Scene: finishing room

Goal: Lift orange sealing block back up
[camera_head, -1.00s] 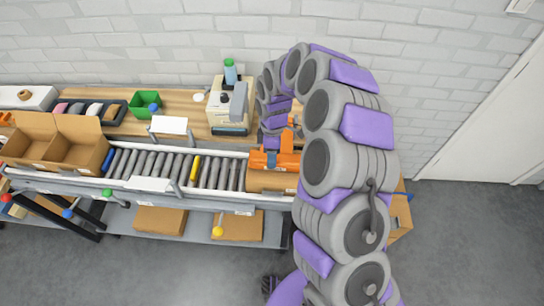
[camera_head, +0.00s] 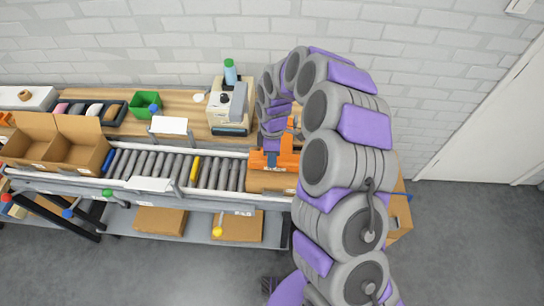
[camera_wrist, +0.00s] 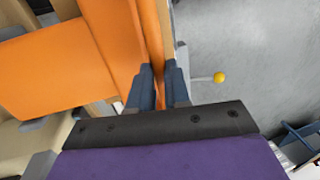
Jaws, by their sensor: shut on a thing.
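The orange sealing block (camera_head: 280,157) sits over the right end of the roller conveyor, above a cardboard box (camera_head: 268,181). In the wrist view the orange block (camera_wrist: 50,67) fills the upper left. My gripper (camera_wrist: 160,80) is shut on a thin upright orange part of it, with one dark finger on each side. In the head view my arm comes in from the right and hides the block's right side and most of my gripper. I cannot tell whether the block touches the box.
The roller conveyor (camera_head: 215,174) runs left from the block. An open cardboard box (camera_head: 88,153) stands at its left end. A beige machine (camera_head: 230,105) and a green bin (camera_head: 143,103) stand on the wooden bench behind. A yellow knob (camera_wrist: 219,77) sticks out at right in the wrist view.

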